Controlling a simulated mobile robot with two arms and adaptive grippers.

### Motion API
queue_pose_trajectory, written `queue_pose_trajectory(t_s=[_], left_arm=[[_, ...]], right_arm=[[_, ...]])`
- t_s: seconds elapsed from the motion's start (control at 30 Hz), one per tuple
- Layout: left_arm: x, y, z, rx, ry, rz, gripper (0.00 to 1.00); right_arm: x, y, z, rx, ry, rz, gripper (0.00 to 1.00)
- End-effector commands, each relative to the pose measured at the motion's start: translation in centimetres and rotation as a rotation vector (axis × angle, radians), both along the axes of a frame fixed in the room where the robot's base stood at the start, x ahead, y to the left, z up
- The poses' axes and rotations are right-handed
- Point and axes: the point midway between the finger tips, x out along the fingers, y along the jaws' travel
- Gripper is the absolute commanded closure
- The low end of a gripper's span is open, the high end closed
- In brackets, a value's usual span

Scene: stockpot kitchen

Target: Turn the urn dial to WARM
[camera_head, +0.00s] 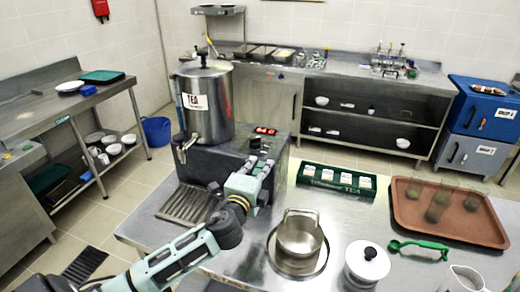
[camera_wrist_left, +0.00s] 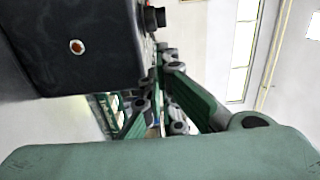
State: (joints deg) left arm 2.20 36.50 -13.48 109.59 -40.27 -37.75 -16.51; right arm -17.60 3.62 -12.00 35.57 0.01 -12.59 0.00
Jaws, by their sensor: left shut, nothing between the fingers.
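The steel urn (camera_head: 207,112) with a TEA label stands on a dark base block (camera_head: 222,165) at the counter's left. In the left wrist view the dark block (camera_wrist_left: 70,50) fills the upper left, with a small orange spot on it. A black knob (camera_wrist_left: 155,17), apparently the dial, sticks out from the block's edge. My left gripper (camera_head: 262,152) is shut and empty at the block's right front. Its fingers also show in the left wrist view (camera_wrist_left: 158,82), below the knob and seemingly apart from it. The dial's markings cannot be read. My right gripper is out of view.
A drip tray (camera_head: 188,204) lies before the urn. A red-lit panel (camera_head: 265,130) is on the block. Right of my arm are a steel pot (camera_head: 299,236), a green tea box (camera_head: 337,180), a lidded white pot (camera_head: 366,265) and a brown tray (camera_head: 448,232) with glasses.

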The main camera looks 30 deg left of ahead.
Motion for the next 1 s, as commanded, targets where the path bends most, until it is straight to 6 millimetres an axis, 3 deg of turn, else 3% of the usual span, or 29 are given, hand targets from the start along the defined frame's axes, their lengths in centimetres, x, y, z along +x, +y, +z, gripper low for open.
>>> queue_pose_trajectory(t_s=[0.23,0.4,0.67,1.0], left_arm=[[4.7,1.1,0.3,-0.001,-0.001,0.001,1.0],[5.8,3.4,0.1,0.001,0.001,0.0,1.0],[6.4,4.4,0.0,0.0,0.0,-0.003,1.0],[6.4,5.0,-0.2,-0.001,0.001,0.0,1.0]], right_arm=[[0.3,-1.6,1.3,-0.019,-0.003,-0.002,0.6],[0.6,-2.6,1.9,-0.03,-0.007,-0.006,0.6],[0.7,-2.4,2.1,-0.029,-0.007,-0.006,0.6],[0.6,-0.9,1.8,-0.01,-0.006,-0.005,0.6]])
